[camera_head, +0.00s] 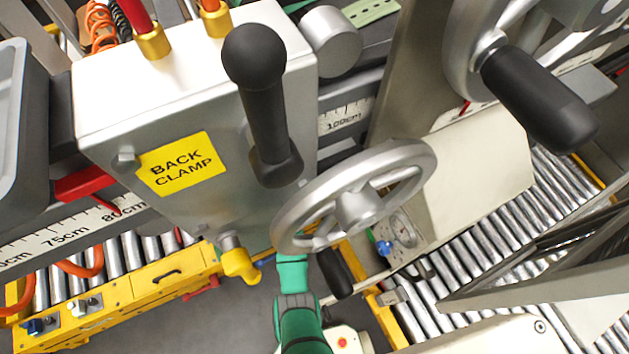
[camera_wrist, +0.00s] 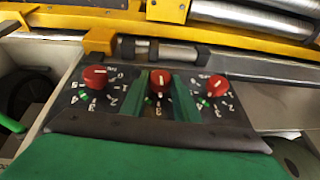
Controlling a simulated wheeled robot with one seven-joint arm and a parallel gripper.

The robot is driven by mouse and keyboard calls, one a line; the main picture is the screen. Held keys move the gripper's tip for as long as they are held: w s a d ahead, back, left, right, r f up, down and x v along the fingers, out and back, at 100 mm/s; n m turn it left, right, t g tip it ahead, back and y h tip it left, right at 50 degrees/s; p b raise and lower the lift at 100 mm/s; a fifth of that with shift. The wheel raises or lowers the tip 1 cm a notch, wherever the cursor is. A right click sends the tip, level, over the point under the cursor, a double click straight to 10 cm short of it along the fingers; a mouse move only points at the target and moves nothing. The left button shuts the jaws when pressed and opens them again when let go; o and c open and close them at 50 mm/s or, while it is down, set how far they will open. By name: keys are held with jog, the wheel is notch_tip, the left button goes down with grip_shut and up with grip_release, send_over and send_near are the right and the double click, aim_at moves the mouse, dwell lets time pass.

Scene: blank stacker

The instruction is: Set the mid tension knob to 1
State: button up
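The mid tension knob (camera_wrist: 160,82) is a red dial with a white pointer line, in the middle of a row of three in the wrist view. Its line runs nearly up and down in the picture. A 3 shows below it; its other numbers are hidden. My gripper (camera_wrist: 162,95) has one green finger on each side of this knob, very close to it. I cannot tell whether the fingers touch it. In the head view, my green gripper (camera_head: 292,268) is at the bottom middle, partly behind a handwheel; the knobs are not visible there.
Red knobs stand close on the left (camera_wrist: 95,77) and right (camera_wrist: 216,86) of the mid one. A metal bar (camera_wrist: 182,55) runs just behind them. In the head view, a grey handwheel (camera_head: 410,155) and the back clamp block (camera_head: 210,120) hang close above my gripper.

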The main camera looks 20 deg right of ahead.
jog(key=shift+o, duration=0.2)
jog(key=shift+a, duration=0.2)
jog(key=shift+w+g, duration=0.1)
jog(key=shift+g, duration=0.3)
jog(key=shift+c, duration=0.2)
jog(key=shift+o, duration=0.2)
jog(key=shift+w+n+g+h, duration=0.2)
jog(key=shift+n+g+h, duration=0.1)
jog(key=shift+g, duration=0.5)
jog(key=shift+w+f+n+g+h, duration=0.15)
jog(key=shift+n+g+h, duration=0.1)
jog(key=shift+g, duration=0.85)
jog(key=shift+w+r+n+g+h, duration=0.1)
jog(key=shift+n+g+h, duration=0.15)
jog(key=shift+g, duration=0.85)
jog(key=shift+c, duration=0.2)
jog(key=shift+o, duration=0.2)
jog(key=shift+f+g, duration=0.1)
jog(key=shift+g, duration=0.2)
jog(key=o, duration=1)
jog(key=shift+o, duration=0.2)
